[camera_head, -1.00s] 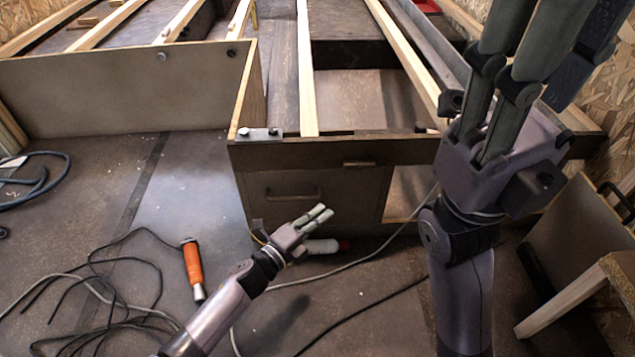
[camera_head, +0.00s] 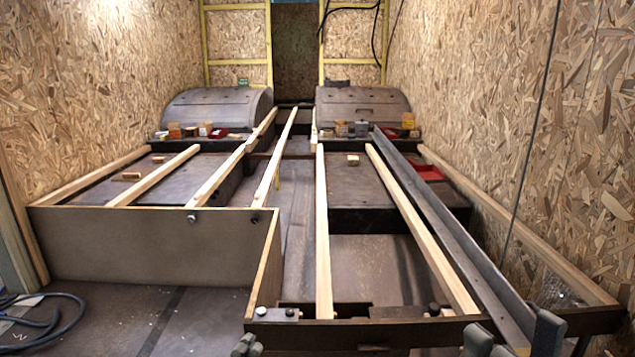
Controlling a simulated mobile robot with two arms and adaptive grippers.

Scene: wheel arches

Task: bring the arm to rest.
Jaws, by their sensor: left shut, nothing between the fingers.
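My left gripper (camera_head: 247,346) shows only its grey fingertips at the bottom edge, left of centre, just below the near end of the wooden frame. The fingertips are close together, shut with nothing between them.
A frame of long pale wooden beams (camera_head: 323,240) runs away from me, with a dark metal rail (camera_head: 455,235) at right. A crossbar (camera_head: 390,331) closes its near end. Two wheel arches (camera_head: 217,107) stand at the back. Hoses (camera_head: 40,322) lie left; floor beside them is clear.

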